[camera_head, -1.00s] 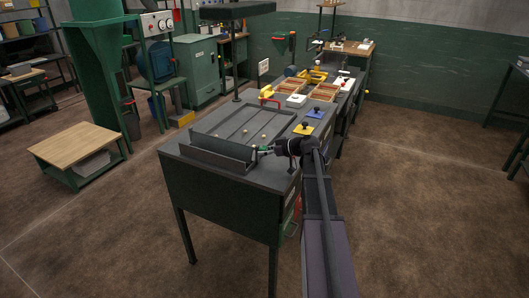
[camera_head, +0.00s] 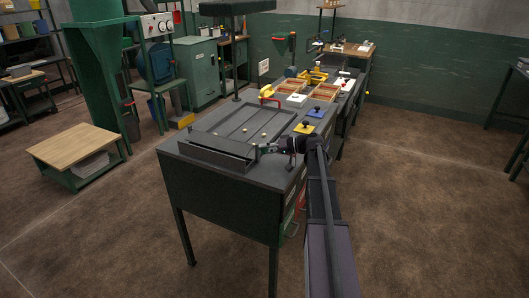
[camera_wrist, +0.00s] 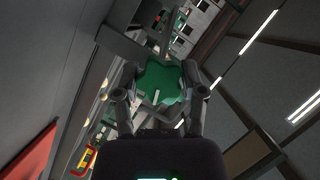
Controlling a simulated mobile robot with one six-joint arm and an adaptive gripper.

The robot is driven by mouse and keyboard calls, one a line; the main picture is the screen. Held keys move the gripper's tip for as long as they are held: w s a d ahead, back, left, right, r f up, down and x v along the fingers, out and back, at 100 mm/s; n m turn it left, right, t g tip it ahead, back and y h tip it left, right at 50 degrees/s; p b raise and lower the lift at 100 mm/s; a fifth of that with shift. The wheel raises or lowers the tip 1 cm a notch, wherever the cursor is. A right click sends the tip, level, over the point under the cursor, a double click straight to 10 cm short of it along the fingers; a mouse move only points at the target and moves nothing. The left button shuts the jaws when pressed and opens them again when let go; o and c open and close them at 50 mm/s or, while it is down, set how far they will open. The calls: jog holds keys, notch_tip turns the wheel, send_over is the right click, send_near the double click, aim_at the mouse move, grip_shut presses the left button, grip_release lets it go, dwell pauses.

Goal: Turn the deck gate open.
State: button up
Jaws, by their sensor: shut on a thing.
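The deck gate (camera_head: 215,153) is a long dark grey panel along the near end of the grey deck (camera_head: 240,121). It leans low toward the near edge. A green lobed knob (camera_wrist: 160,80) is at the gate's right end; it shows small in the head view (camera_head: 267,149). My gripper (camera_wrist: 161,92) is shut on this knob, with a finger on each side of it. In the head view my gripper (camera_head: 268,149) reaches in from the right, level with the gate. The knob's mounting is mostly hidden.
Small pale balls (camera_head: 264,134) lie on the deck beyond the gate. A red handle (camera_head: 269,92) stands at the deck's far side. A yellow plate (camera_head: 303,128) and a blue plate (camera_head: 316,112) with knobs sit right of the deck. Wooden trays (camera_head: 324,92) are farther back.

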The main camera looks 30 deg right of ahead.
jog(key=shift+s+a, duration=0.1)
dwell(0.3)
jog(key=o, duration=1.2)
jog(key=shift+c, duration=0.2)
jog(key=shift+m, duration=0.3)
